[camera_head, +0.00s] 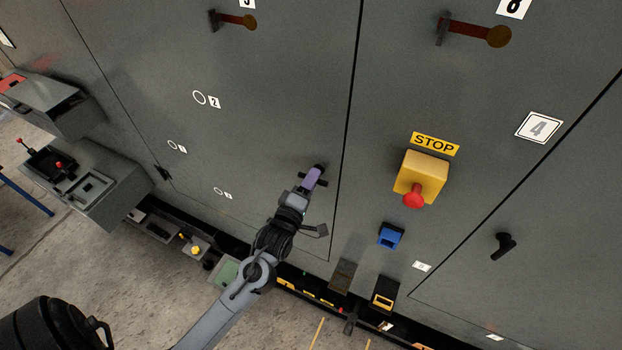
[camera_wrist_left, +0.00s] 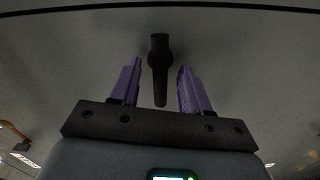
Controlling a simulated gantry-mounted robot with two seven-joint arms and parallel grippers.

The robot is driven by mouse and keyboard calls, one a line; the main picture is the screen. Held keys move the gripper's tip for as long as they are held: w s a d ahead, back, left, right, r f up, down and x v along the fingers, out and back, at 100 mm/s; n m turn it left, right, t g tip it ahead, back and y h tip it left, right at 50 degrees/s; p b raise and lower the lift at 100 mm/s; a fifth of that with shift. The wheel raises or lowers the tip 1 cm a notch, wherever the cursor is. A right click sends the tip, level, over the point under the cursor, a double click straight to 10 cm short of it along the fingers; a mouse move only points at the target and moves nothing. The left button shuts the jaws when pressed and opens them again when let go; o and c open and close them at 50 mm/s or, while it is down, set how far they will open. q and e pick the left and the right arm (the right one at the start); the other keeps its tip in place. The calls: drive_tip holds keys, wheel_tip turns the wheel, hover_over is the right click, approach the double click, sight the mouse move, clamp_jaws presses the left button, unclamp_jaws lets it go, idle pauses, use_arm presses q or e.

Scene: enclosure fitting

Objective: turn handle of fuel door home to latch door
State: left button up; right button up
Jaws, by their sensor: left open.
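A black lever handle (camera_wrist_left: 159,68) sits on a grey door (camera_head: 270,130); I cannot tell by a label whether it is the fuel door. In the left wrist view its round hub is at the top and its lever points down toward my gripper. My left gripper (camera_head: 315,176), with purple fingers, is open at the handle. The lever's lower end lies between the spread fingers (camera_wrist_left: 157,92) with a gap on each side. In the head view the gripper hides most of the handle, and only its dark tip (camera_head: 320,167) shows. My right gripper is not in view.
A yellow stop box (camera_head: 423,175) with a red button and a blue box (camera_head: 390,235) are mounted right of the door seam. Another black handle (camera_head: 504,245) is on the right panel. Rusty latches (camera_head: 235,19) are above. Low boxes and a ledge run along the bottom.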

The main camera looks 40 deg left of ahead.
use_arm(q)
drive_tip(key=shift+w, duration=0.15)
clamp_jaws()
drive_tip(key=shift+m, duration=0.3)
idle(0.3)
drive_tip(key=shift+m+p, duration=1.7)
drive_tip(key=shift+m, duration=6.9)
